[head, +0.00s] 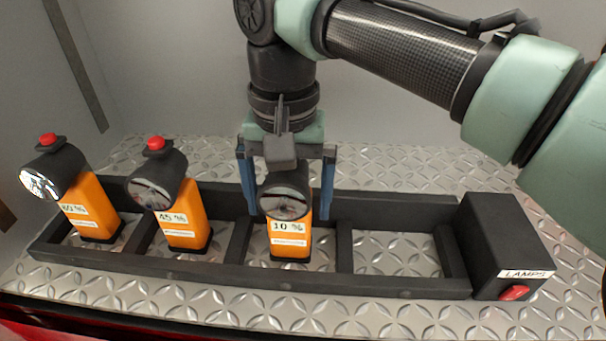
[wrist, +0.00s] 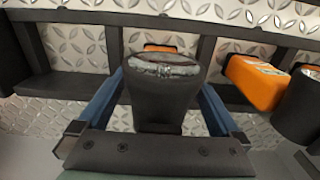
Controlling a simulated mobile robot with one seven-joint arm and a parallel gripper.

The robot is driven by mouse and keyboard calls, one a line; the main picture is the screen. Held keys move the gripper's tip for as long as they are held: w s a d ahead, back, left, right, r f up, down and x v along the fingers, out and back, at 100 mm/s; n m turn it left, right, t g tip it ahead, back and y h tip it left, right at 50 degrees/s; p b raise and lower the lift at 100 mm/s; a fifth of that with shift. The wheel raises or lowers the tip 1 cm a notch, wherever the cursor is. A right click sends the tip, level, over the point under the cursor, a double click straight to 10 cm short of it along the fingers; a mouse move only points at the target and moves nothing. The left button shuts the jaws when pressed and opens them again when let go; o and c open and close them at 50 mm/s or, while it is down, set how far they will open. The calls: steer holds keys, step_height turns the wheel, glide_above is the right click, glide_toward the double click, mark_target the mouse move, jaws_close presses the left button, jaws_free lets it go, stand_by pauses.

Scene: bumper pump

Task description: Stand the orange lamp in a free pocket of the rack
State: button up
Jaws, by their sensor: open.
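An orange lamp (head: 290,236) labelled 10 % stands upright in the third pocket from the left of the black rack (head: 395,285). Its dark round head also shows in the wrist view (wrist: 163,95). My gripper (head: 287,214) is over this lamp, with its blue fingers apart on either side of the head. Gaps show between the fingers and the head. Two more orange lamps stand in the rack: one labelled 45 % (head: 181,222) in the second pocket and one labelled 60 % (head: 88,212) in the leftmost pocket. The rightmost pocket is empty.
A black box (head: 500,240) with a LAMPS label and a red switch (head: 514,293) sits at the rack's right end. The left two lamps carry red buttons on top. Diamond-plate floor lies in front and behind, with a grey wall at the back.

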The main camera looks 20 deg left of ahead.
steer(key=shift+r, duration=0.1)
step_height(320, 180, up, 12)
steer(key=shift+b, duration=1.05)
